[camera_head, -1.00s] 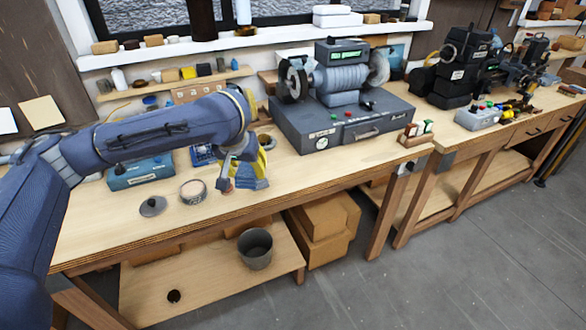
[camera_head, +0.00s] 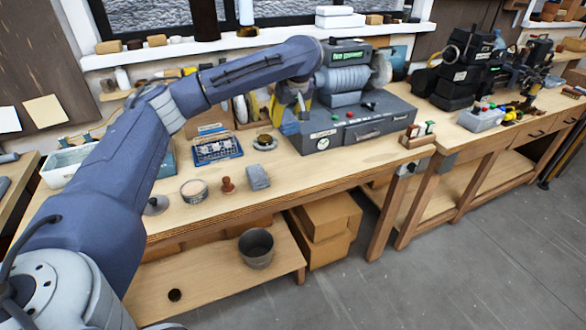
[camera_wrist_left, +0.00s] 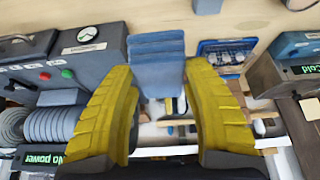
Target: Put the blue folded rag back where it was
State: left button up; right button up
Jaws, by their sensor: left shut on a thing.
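The blue folded rag (camera_wrist_left: 157,62) shows as stacked layers between the two yellow fingers of my left gripper (camera_wrist_left: 165,105) in the wrist view. The gripper is shut on it and holds it above the bench. In the head view, my left gripper (camera_head: 290,108) is in front of the left part of the grinder's grey base; the rag (camera_head: 290,127) shows only as a small blue patch below the fingers. My right gripper is not in view.
A grey-blue block (camera_head: 257,177), a brown knobbed piece (camera_head: 227,185) and a round tin (camera_head: 193,191) stand near the bench's front edge. A blue tray (camera_head: 217,149) and small round dish (camera_head: 265,142) lie behind. The grinder base (camera_head: 350,130) is close to the gripper.

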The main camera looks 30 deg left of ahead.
pick_arm(q)
notch_tip(320, 180, down, 18)
jog(key=shift+f, duration=0.25)
dwell(0.5)
jog(key=shift+f, duration=0.1)
jog(key=o, duration=1.2)
jog(key=v, duration=1.2)
